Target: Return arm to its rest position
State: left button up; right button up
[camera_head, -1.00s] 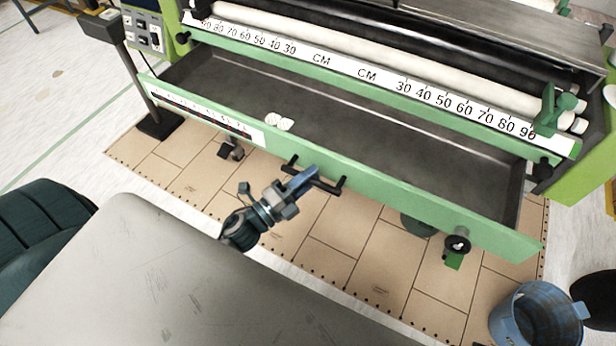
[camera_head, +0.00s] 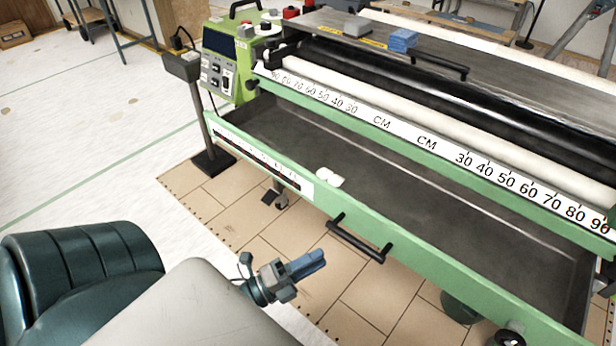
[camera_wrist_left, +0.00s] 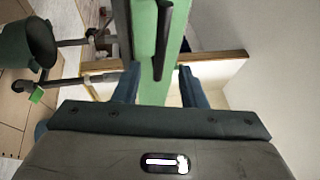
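My left gripper (camera_head: 314,262) is in front of the machine's long green-fronted tray (camera_head: 235,148), short of its black bar handle (camera_head: 358,240). The gripper and handle are apart in the head view. In the left wrist view, the two blue fingers of my left gripper (camera_wrist_left: 159,74) are spread with nothing held between them. The dark handle (camera_wrist_left: 163,42) and green tray front (camera_wrist_left: 146,45) lie beyond the fingertips. The tray is pulled out, with a small white lump (camera_head: 330,178) at its front edge. My right arm and gripper are not in view.
The green wallpaper machine has a control box (camera_head: 224,65) at its left and white rollers (camera_head: 400,95) above the tray. A black-footed post (camera_head: 203,125) stands at the tray's left end. Pale floor (camera_head: 80,140) is open at left.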

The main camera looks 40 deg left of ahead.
pick_arm(q)
jog(key=shift+s+a, duration=0.25)
jog(key=shift+s, duration=0.25)
